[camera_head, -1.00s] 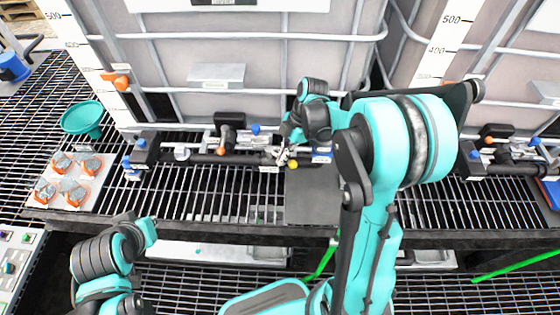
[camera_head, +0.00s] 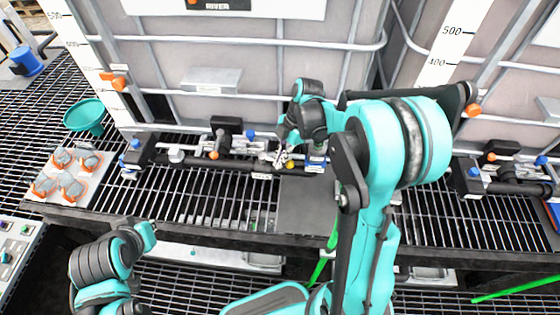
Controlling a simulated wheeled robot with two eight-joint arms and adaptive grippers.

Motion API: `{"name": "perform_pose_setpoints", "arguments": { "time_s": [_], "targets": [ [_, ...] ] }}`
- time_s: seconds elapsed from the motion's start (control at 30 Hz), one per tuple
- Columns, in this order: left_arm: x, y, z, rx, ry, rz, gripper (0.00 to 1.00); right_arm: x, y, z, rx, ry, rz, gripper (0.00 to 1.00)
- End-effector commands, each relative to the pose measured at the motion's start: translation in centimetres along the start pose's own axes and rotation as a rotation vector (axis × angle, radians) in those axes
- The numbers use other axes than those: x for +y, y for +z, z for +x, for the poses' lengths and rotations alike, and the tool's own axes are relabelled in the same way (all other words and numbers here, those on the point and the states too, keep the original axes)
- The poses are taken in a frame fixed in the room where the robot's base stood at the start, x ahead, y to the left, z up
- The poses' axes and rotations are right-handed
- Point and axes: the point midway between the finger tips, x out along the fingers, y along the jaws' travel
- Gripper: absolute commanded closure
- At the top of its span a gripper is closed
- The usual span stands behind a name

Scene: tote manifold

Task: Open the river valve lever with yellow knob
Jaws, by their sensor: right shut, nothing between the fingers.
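A black pipe manifold (camera_head: 232,163) runs along the foot of the large tote, whose sign (camera_head: 215,5) reads RIVER. A small yellow knob (camera_head: 290,164) shows near the manifold's right end. My right gripper (camera_head: 281,160) is at the manifold, just left of the yellow knob. Its fingers look shut with nothing between them. Whether it touches the lever is too small to tell. An orange knob (camera_head: 214,155) and blue knobs (camera_head: 250,134) sit further left on the manifold.
A teal funnel (camera_head: 84,116) and a white board (camera_head: 70,178) with several orange-rimmed items are at the left. A dark flat plate (camera_head: 305,205) lies on the grating below my right gripper. Another manifold (camera_head: 505,180) is at the right. The grating between is mostly clear.

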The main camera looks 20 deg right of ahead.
Motion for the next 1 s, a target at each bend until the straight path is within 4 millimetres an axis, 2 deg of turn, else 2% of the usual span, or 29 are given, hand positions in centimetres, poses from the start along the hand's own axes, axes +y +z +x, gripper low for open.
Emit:
{"name": "perform_pose_setpoints", "arguments": {
  "time_s": [0.43,1.0],
  "targets": [
    [0.0,0.1,0.2,0.0,0.0,0.0,1.0,0.8,1.2,-0.4,-0.001,-0.069,-0.188,1.0],
    [0.0,0.1,0.2,0.0,0.0,0.0,1.0,1.0,1.5,-0.5,-0.003,-0.08,-0.221,1.0]
  ]
}}
